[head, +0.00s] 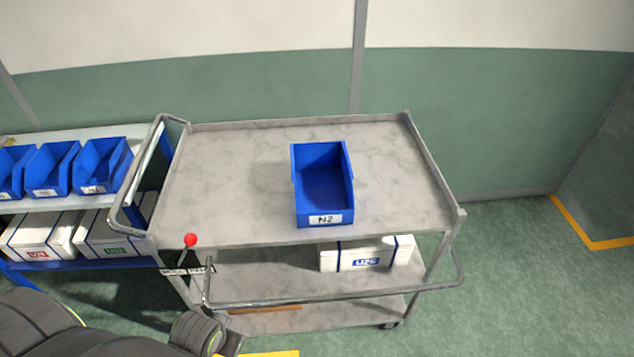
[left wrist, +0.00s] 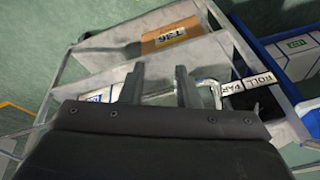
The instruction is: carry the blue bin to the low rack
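The blue bin (head: 323,185), labelled N2, stands upright and open-topped on the top deck of a grey metal cart (head: 230,185). No gripper touches it. A low rack (head: 50,205) with a pale top shelf and blue frame is at the left, partly cut off by the picture edge. My left gripper is low in front of the cart, mostly hidden by my arm in the head view. In the left wrist view its two fingers (left wrist: 157,88) are apart, with a cart rail showing between and beyond them. My right gripper is not in view.
Several blue bins (head: 100,165) fill the visible rack top; white boxes (head: 40,235) sit below. A red-knobbed lever (head: 190,240) with a ROLL/PARK tag is at the cart's front left corner. Lower shelves hold a white box (head: 367,254) and a brown box (left wrist: 165,38). Floor is clear right.

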